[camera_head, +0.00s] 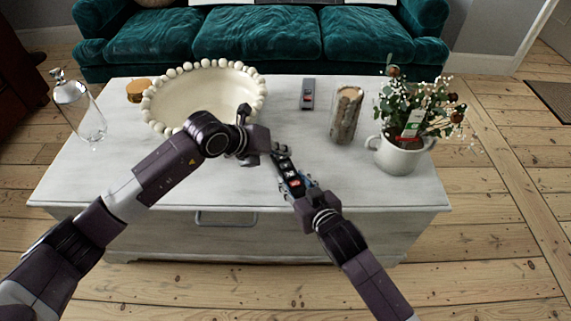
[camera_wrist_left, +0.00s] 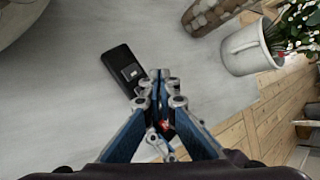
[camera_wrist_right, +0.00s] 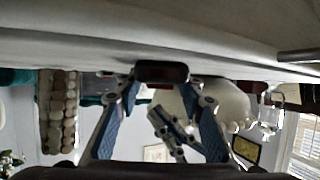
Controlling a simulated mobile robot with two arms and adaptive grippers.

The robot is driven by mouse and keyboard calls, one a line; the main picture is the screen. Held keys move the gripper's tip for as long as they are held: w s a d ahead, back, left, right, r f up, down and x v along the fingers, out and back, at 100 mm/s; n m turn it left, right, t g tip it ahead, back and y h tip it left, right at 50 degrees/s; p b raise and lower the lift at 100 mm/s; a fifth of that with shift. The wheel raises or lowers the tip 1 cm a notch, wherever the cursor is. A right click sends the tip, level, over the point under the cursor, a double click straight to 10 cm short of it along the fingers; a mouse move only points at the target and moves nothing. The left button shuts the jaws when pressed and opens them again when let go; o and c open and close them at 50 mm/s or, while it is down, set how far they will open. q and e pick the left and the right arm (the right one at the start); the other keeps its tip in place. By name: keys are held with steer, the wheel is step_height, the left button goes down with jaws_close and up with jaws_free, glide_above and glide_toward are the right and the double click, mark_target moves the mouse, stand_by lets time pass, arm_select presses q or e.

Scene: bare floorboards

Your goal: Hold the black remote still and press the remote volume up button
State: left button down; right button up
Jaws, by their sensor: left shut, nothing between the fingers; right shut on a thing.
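The black remote (camera_head: 285,173) is held over the front part of the table, its far end pointing up-left. Pale buttons and a red one show on its face. My right gripper (camera_head: 299,187) is shut on its near part. The right wrist view shows the remote (camera_wrist_right: 162,72) end-on between the fingers. My left gripper (camera_head: 279,150) is shut and empty near the remote's far end. In the left wrist view its closed fingertips (camera_wrist_left: 160,75) overlap the picture beside the remote (camera_wrist_left: 120,65) and hide part of it. I cannot tell whether they touch it.
A grey remote (camera_head: 307,93) lies farther back on the white table (camera_head: 110,175). A beaded bowl (camera_head: 200,90) stands left, behind my left arm. A wooden vase (camera_head: 346,118) and a potted plant (camera_head: 403,158) stand right. A glass bottle (camera_head: 88,120) stands far left.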

mark_target(283, 166)
arm_select(q)
steer(key=shift+r, duration=1.55)
stand_by(1.1)
arm_select(e)
steer(key=o, duration=1.3)
steer(key=v, duration=1.2)
steer(key=shift+d, duration=0.1)
